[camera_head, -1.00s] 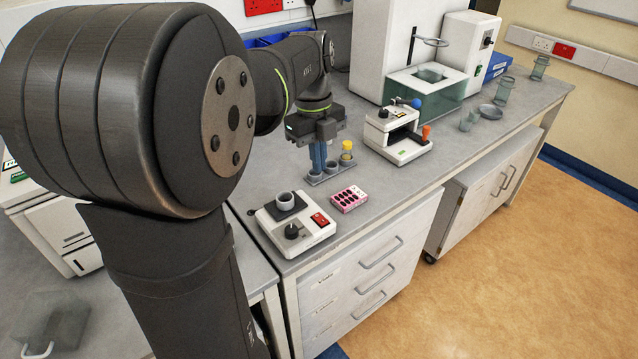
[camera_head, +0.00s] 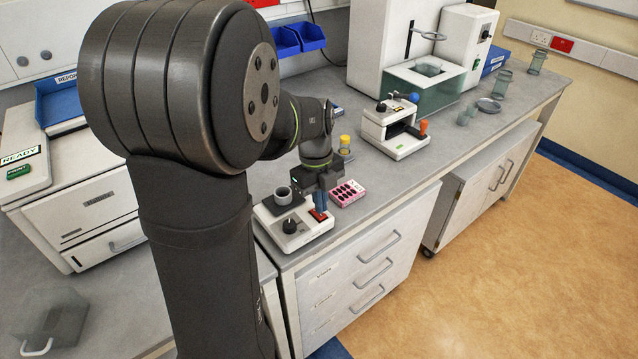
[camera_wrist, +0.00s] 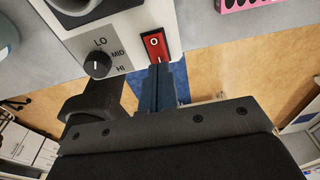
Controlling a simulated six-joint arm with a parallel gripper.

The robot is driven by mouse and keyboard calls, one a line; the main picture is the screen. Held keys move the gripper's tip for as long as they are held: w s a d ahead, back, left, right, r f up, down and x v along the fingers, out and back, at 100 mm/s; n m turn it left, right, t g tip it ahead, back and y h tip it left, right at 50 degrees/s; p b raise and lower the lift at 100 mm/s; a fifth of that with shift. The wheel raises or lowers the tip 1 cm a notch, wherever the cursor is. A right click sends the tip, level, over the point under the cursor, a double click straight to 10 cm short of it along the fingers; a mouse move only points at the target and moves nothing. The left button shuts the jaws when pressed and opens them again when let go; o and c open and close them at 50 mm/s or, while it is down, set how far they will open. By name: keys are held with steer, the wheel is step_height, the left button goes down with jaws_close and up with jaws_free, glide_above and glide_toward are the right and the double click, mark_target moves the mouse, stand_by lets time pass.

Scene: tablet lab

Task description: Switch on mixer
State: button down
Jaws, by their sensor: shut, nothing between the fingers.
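The mixer (camera_head: 292,237) is a white box at the front edge of the bench. It has a black knob (camera_head: 290,226), a red rocker switch (camera_head: 318,216) and a grey cup (camera_head: 283,195) on its dark pad. In the wrist view the knob (camera_wrist: 97,65) sits beside the labels LO, MID and HI. The red switch (camera_wrist: 154,45) shows its O mark at the far end. My gripper (camera_head: 320,206) is shut and empty, pointing down at the switch. In the wrist view its blue fingertips (camera_wrist: 158,70) overlap the switch's near end; I cannot tell whether they touch it.
A yellow-capped vial (camera_head: 344,144) stands farther back. A white device with blue and orange knobs (camera_head: 392,130) stands to the right. The bench's front edge is close to the mixer.

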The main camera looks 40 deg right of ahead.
steer(key=shift+s+f, duration=0.1)
steer(key=shift+f, duration=0.55)
